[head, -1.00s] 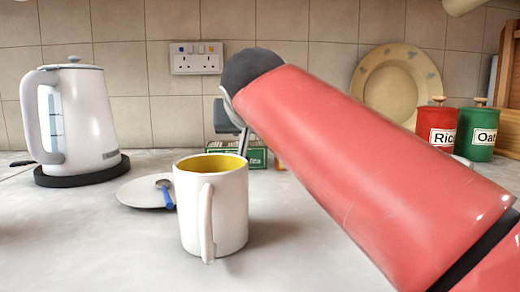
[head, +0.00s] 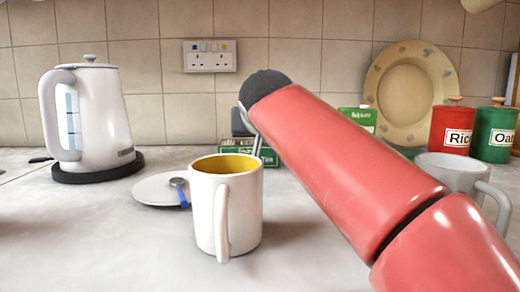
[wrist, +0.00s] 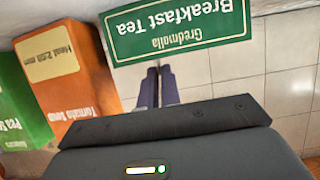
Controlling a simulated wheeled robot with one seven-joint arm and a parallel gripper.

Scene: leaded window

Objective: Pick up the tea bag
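I cannot make out a tea bag in either view. A green tea box (head: 232,147) stands on the worktop against the wall behind the mug, partly hidden by the mug and my arm. In the wrist view a green panel marked Breakfast Tea (wrist: 180,28) shows upside down, just beyond the fingertips. My gripper (wrist: 159,70) has its two dark fingers close together, with no object visible between them. In the head view the gripper (head: 257,146) is mostly hidden behind my red arm, near the tea box.
A white mug with a yellow inside (head: 243,210) stands in front of the tea box. A saucer (head: 150,190) with a spoon and a kettle (head: 98,110) are left. Another mug (head: 452,172) is right. An orange soup box (wrist: 72,72) and a green one (wrist: 18,105) stand nearby.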

